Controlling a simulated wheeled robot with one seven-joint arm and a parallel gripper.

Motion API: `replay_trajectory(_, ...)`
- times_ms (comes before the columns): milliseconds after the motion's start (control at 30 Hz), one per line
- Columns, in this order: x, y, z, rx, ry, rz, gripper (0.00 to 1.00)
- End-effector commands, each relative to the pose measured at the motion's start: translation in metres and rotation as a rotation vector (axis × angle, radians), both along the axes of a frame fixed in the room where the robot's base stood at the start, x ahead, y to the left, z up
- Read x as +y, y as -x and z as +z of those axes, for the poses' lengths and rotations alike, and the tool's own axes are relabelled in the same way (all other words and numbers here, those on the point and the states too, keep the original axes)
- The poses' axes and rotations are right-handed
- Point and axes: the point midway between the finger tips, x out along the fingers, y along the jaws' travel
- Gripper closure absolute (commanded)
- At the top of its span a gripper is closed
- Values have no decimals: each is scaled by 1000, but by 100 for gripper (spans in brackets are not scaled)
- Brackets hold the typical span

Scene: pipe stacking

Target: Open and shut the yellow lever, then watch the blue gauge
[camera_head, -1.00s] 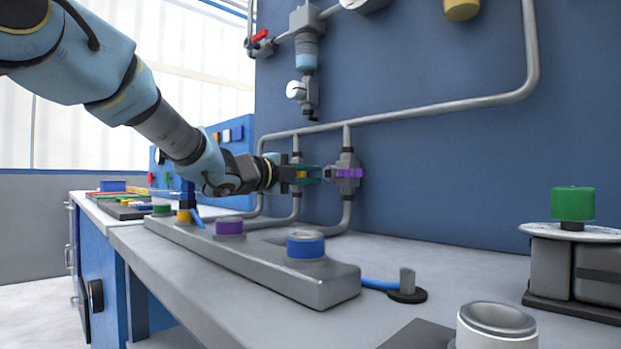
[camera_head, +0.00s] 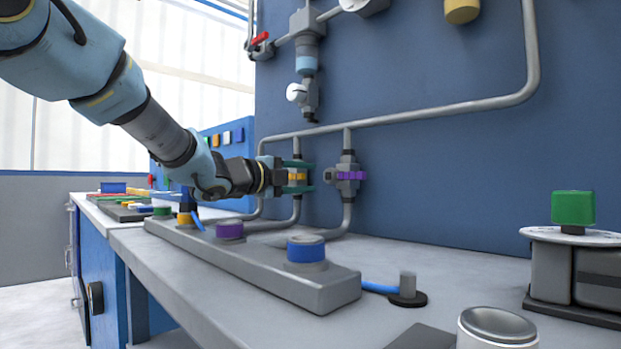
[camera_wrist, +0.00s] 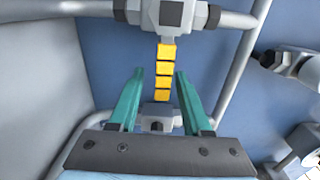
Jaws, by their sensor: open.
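The yellow lever (camera_head: 297,177) is on a grey valve in the pipework on the blue wall panel. In the wrist view the yellow lever (camera_wrist: 165,72) runs lengthwise between my teal fingers. My gripper (camera_head: 300,176) is open, one finger above the lever and one below in the head view. In the wrist view gaps show on both sides of the lever, and my gripper (camera_wrist: 159,72) does not visibly touch it. A blue-banded round piece (camera_head: 306,250) sits at the near end of a grey bar; its face is not readable, and I cannot tell whether it is the blue gauge.
A purple-handled valve (camera_head: 350,175) stands close to the right of my gripper. Purple (camera_head: 230,230) and yellow (camera_head: 184,218) round pieces sit on the grey bar (camera_head: 270,275). A green block (camera_head: 573,207) stands at right. The bench (camera_head: 440,270) has bare room in between.

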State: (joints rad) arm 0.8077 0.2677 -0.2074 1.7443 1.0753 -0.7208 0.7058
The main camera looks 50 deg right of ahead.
Motion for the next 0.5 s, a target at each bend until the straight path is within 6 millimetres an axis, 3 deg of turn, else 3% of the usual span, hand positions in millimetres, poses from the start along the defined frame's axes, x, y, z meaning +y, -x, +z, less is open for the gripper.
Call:
replay_trajectory(200, 38, -3, 2, -1, -1, 3, 51)
replay_trajectory(500, 57, -3, 0, -1, 0, 0, 51)
